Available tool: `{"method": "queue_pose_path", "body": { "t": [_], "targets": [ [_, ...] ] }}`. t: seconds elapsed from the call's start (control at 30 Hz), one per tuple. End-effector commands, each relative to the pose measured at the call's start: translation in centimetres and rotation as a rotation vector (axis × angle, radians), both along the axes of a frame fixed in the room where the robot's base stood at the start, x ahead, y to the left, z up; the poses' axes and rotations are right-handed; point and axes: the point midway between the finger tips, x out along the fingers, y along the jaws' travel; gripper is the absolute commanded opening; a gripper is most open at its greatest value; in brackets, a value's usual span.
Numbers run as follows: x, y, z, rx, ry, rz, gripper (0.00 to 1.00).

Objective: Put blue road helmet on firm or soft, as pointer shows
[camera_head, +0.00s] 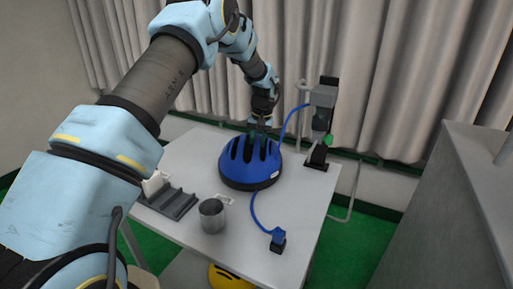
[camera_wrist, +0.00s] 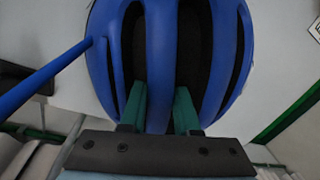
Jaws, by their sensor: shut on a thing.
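The blue road helmet (camera_head: 248,162) is a dome with dark vents, standing on the light table (camera_head: 292,215) towards its back. It fills much of the wrist view (camera_wrist: 161,50). My gripper (camera_head: 260,128) is at the top of the helmet, reaching down from above. In the wrist view its two green fingers (camera_wrist: 160,105) sit either side of a blue rib and are shut on it. Whether the helmet is clear of the table, I cannot tell. No readable firm or soft marking or clear pointer shows.
A dark device on a stand (camera_head: 322,105) with a green knob is at the back right. A blue cable runs to a blue connector (camera_head: 278,238). A metal cup (camera_head: 212,215) and a grey slotted rack (camera_head: 172,204) stand front left. A grey cabinet (camera_head: 445,215) is at right.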

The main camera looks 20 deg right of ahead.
Motion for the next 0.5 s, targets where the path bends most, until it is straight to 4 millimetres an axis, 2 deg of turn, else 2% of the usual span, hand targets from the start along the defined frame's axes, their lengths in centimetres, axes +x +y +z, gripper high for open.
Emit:
{"method": "queue_pose_path", "body": {
  "t": [0.03, 0.3, 0.5],
  "targets": [
    [-0.01, -0.01, -0.15, 0.0, 0.0, 0.0, 0.31],
    [-0.01, -0.01, -0.06, 0.0, 0.0, 0.0, 0.6],
    [0.0, -0.03, 0.22, -0.001, -0.001, 0.0, 0.6]
  ]
}}
